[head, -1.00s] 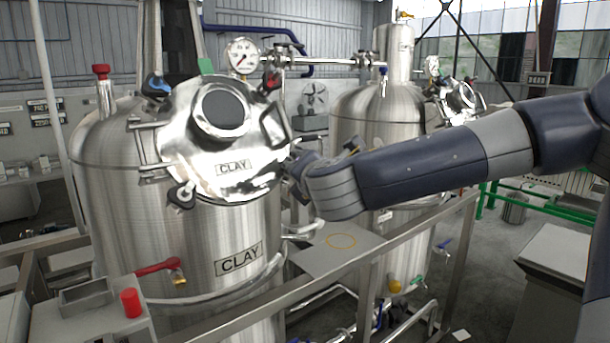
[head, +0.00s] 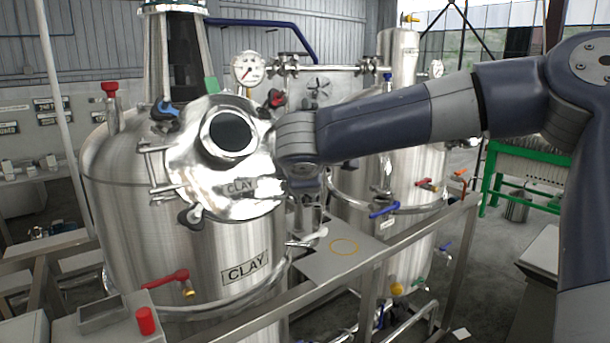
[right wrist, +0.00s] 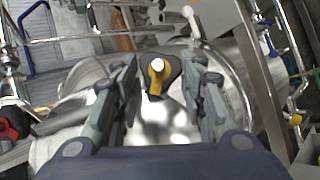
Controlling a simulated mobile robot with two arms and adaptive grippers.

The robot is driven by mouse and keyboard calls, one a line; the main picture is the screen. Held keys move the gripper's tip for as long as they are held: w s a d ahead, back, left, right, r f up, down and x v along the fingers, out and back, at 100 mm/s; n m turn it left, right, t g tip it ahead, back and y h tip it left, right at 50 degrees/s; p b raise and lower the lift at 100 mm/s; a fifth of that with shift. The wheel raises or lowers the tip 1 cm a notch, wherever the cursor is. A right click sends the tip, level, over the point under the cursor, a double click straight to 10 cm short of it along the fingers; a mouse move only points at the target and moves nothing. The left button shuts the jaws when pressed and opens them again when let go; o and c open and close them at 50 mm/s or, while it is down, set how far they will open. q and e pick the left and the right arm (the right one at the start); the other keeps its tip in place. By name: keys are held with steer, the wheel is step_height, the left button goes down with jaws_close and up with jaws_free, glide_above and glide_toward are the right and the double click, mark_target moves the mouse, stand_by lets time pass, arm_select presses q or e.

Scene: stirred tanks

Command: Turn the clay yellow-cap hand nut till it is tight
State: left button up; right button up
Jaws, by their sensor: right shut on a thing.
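The clay tank (head: 150,235) stands left of centre in the head view, with its shiny domed lid (head: 190,172) tilted towards me. In the right wrist view the yellow-cap hand nut (right wrist: 156,80) has a dark lobed body and a pale round tip. It lies between the two fingers of my right gripper (right wrist: 158,90), which is shut on it. Exact finger contact is hard to make out. In the head view my forearm and wrist cover the nut and most of the gripper at the lid's right edge. My left gripper is not in view.
A blue-handled nut (head: 165,109), a black-handled nut (head: 190,217) and a red-handled one (head: 276,98) sit around the lid. A pressure gauge (head: 248,69) rises behind it. A second tank (head: 385,240) stands right. A metal rail (head: 400,242) crosses in front.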

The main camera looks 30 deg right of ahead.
steer(key=shift+r+m+p, duration=0.15)
steer(key=shift+m+p, duration=0.2)
steer(key=shift+m, duration=0.05)
steer(key=shift+g, duration=0.3)
steer(key=o, duration=1.1)
steer(key=shift+d, duration=0.1)
steer(key=v, duration=0.7)
steer(key=shift+s+r, duration=0.2)
steer(key=shift+s, duration=0.15)
